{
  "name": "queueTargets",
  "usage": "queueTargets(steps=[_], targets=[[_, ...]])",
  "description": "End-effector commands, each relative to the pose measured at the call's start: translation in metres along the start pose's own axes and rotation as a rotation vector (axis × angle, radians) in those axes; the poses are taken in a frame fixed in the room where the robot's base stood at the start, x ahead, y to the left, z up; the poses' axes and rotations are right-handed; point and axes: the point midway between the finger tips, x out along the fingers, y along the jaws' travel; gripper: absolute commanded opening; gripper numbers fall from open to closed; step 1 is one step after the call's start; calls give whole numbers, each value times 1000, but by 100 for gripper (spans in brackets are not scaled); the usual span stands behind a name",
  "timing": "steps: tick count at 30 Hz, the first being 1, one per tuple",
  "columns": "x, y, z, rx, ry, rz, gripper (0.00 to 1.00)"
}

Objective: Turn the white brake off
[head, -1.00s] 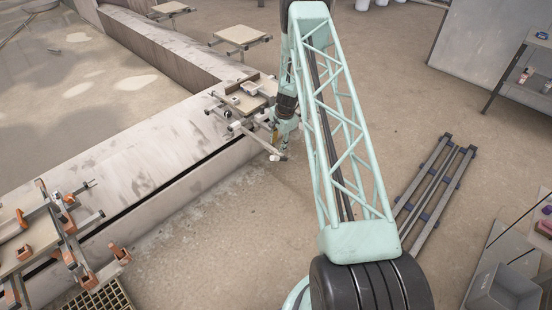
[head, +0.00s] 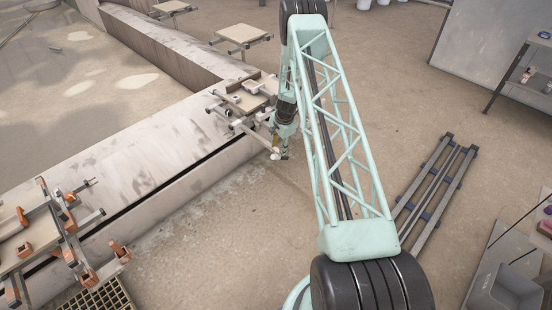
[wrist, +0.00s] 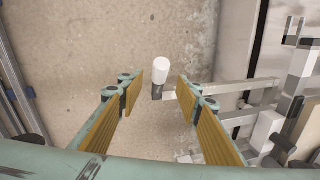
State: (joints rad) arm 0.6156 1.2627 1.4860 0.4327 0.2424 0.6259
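The white brake's handle shows in the wrist view as a white rounded knob (wrist: 161,70) on a dark stub at the end of a grey metal bar (wrist: 225,88). My gripper (wrist: 161,82) is open, with one yellow-padded finger on each side of the knob. Gaps show between the knob and both fingers; I cannot tell how far the knob lies below the fingertips. In the head view my gripper (head: 281,152) is at the near end of the carousel's arms, beside the low wall, and the knob is small there.
The carousel frame (head: 240,112) carries a board by the pale wall (head: 130,170). Another frame with orange clamps (head: 65,225) is at the lower left. Rails (head: 435,195) lie on the floor at right. Floor between is clear.

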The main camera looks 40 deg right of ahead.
Motion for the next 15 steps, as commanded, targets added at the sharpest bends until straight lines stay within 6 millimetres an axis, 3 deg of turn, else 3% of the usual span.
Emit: queueTargets(steps=[15], targets=[[56, 0, 0, 1, 0, -1, 32]])
